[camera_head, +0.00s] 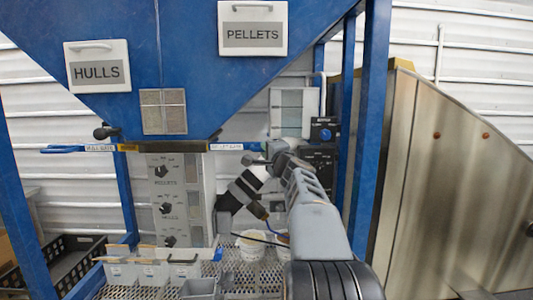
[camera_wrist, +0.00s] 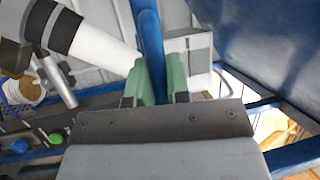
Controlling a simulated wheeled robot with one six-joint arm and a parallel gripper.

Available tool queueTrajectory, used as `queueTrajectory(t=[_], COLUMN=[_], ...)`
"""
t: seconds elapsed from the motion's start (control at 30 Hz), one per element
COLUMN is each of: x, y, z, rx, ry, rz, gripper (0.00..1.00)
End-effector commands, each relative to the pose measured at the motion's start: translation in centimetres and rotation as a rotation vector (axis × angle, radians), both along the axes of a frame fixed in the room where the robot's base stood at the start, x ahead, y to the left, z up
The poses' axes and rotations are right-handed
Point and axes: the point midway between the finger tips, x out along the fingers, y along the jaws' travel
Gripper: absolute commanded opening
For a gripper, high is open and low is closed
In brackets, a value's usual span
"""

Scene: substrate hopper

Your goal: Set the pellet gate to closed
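The pellet gate (camera_head: 226,147) is a blue-and-white labelled bar under the right side of the blue hopper (camera_head: 150,90). In the head view my gripper (camera_head: 258,158) is at this bar's right end, partly hidden by my arm. In the wrist view a blue bar (camera_wrist: 149,35), which looks like the gate's handle, runs between the green finger pads of my gripper (camera_wrist: 160,85). The bar fills the narrow gap, so my gripper looks shut on it. The gate's opening inside the hopper is hidden, and its label is too small to read.
The hulls gate (camera_head: 98,148) sticks out at the left. A knob panel (camera_head: 182,190) hangs below the hopper. A control box with a blue knob (camera_head: 325,134) and a blue post (camera_head: 370,130) stand right of my gripper. White buckets (camera_head: 251,246) stand below.

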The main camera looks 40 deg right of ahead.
Motion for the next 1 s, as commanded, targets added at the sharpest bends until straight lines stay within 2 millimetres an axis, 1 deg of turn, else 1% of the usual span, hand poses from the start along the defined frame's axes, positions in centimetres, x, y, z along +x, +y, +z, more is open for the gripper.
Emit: queueTrajectory(t=[0.03, 0.27, 0.57, 0.67, 0.77, 1.0], x=[0.1, 0.1, -0.3, -1.3, -3.0, -7.8], y=[0.2, 0.2, 0.1, 0.3, 0.7, 1.8], z=[0.0, 0.0, -0.1, -0.3, -0.8, -1.6], rx=[0.000, 0.000, -0.001, -0.002, -0.001, -0.002], ry=[0.000, -0.001, -0.001, -0.003, -0.002, -0.003], rz=[0.005, 0.004, 0.002, 0.001, 0.000, 0.000], gripper=[0.19, 0.41, 0.41, 0.41, 0.41, 0.41])
